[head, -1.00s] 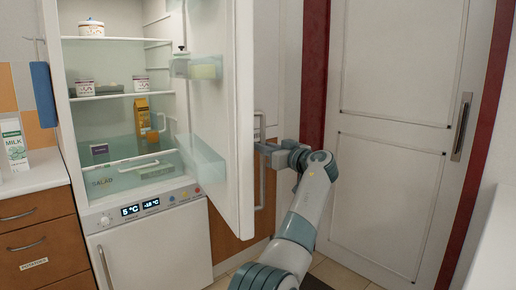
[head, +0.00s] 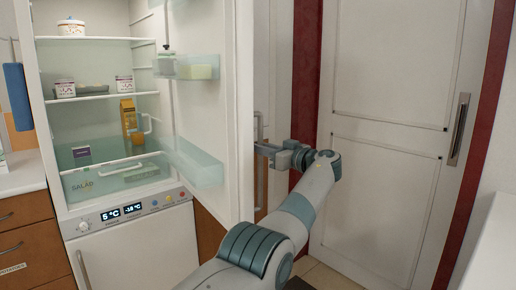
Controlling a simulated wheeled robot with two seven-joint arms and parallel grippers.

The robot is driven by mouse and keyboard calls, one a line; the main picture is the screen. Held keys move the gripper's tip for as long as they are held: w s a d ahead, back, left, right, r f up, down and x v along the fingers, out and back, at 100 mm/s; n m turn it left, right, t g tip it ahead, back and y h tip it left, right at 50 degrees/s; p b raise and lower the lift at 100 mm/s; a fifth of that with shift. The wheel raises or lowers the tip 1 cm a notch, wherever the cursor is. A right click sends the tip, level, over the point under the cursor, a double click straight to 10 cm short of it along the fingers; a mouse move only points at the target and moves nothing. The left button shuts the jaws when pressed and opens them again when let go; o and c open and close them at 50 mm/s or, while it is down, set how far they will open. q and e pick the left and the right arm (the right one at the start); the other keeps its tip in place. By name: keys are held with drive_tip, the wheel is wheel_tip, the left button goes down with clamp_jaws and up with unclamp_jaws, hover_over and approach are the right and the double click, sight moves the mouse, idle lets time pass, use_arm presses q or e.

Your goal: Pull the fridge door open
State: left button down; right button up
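The fridge (head: 140,245) stands at the left with its door (head: 212,110) swung wide open toward the right. The door's inner side and shelves face me. The vertical handle (head: 260,190) is on the door's outer side, seen beyond the door's edge. The far finger is partly hidden. My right gripper is not in view.
Inside the fridge are jars (head: 72,28), an orange carton (head: 128,117) and a clear drawer (head: 120,175). A wooden drawer cabinet (head: 30,235) stands at the left. A white door (head: 390,130) in a red frame is behind my arm at the right.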

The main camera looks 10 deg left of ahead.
use_arm(q)
drive_tip(key=shift+f, duration=0.15)
drive_tip(key=c, duration=2)
unclamp_jaws()
drive_tip(key=shift+d, duration=0.1)
drive_tip(key=v, duration=1.7)
drive_tip(key=shift+s+d, duration=0.1)
drive_tip(key=shift+d, duration=0.05)
